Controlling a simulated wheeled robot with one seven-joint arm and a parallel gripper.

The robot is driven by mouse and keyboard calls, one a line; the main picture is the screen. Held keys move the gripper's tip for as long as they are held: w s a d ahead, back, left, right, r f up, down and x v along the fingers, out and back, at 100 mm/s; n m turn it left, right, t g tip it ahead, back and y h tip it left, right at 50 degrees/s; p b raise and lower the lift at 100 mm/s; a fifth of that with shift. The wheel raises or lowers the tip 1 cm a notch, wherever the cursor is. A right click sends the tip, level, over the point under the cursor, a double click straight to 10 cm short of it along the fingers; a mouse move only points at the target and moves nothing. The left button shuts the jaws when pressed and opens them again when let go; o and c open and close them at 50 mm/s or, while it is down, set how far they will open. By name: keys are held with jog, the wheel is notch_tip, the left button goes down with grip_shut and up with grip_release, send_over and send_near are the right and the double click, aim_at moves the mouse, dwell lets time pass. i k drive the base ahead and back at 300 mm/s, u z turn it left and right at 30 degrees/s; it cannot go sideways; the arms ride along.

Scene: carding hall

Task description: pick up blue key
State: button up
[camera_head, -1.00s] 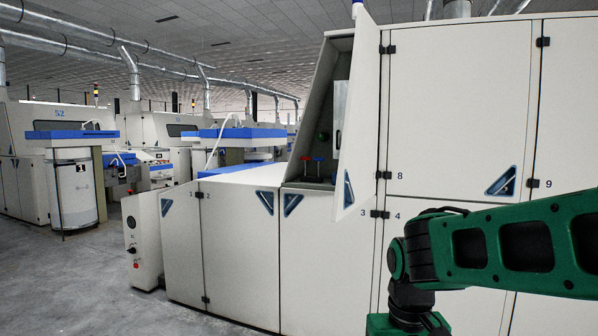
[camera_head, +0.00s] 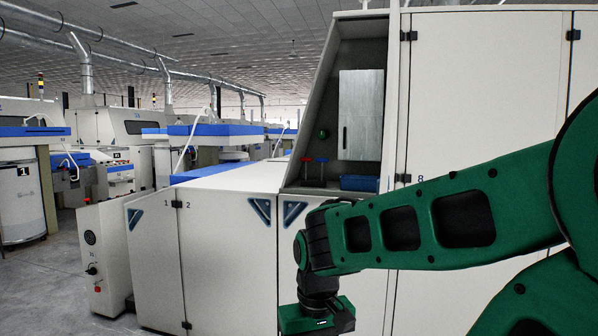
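A small blue T-shaped key (camera_head: 321,168) stands upright in the open recess of the cream machine, right of a similar red key (camera_head: 307,168). My green arm reaches in from the right, below and in front of the recess. The end of my arm, with the gripper housing (camera_head: 316,317), hangs down at the bottom of the view, lower than the keys and apart from them. The fingers are out of frame, so their state is hidden.
The recess also holds a blue bin (camera_head: 359,183), a grey metal panel (camera_head: 361,115) and a green button (camera_head: 323,133). A flat cream cabinet top (camera_head: 235,178) lies left of it. A control box (camera_head: 104,255) stands at the left. Grey floor is open beyond.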

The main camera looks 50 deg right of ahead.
aim_at(323, 159)
jog(key=z, duration=0.15)
jog(key=i, duration=1.3)
jog(key=z, duration=1)
jog(key=i, duration=0.95)
jog(key=z, duration=0.7)
